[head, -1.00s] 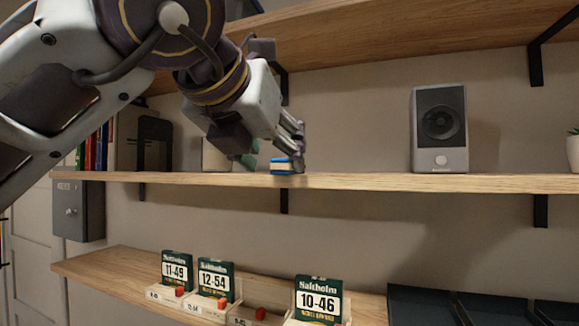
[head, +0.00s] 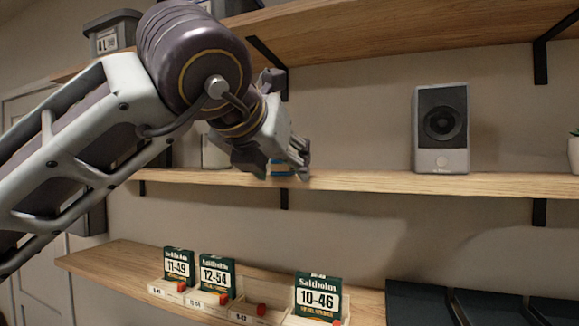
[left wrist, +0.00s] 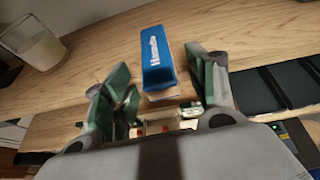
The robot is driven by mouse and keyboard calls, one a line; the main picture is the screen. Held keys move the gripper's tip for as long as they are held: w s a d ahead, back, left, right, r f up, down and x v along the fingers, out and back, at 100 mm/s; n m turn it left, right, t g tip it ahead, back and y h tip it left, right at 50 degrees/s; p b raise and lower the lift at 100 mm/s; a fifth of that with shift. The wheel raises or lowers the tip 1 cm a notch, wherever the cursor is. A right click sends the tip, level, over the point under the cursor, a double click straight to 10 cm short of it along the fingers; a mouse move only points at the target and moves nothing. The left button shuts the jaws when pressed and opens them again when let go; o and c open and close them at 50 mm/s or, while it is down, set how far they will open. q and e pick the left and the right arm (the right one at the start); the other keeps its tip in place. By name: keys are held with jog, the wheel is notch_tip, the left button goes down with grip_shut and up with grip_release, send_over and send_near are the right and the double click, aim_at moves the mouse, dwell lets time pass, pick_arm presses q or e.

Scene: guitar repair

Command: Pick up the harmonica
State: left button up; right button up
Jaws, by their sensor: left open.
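The blue harmonica (head: 282,169) with a pale edge sits on the middle wooden shelf, mostly hidden behind my left gripper (head: 279,160) in the head view. In the left wrist view the harmonica (left wrist: 158,52) lies just ahead, its blue top with white lettering facing me. My left gripper (left wrist: 162,83) is open and empty, with one green-padded finger to either side of the line to the harmonica's near end. I cannot tell whether a finger touches it. My right gripper is not in view.
A grey speaker (head: 440,130) stands farther right on the middle shelf (head: 370,181). A glass jar (left wrist: 35,42) with pale contents shows at left in the left wrist view. The lower shelf (head: 120,265) holds string packs (head: 318,298) and dark bins (head: 425,305). Shelf between harmonica and speaker is clear.

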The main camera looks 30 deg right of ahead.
pick_arm(q)
jog(key=c, duration=1.1)
jog(key=shift+r, duration=0.1)
jog(key=shift+r+b, duration=0.3)
jog(key=shift+r, duration=4.65)
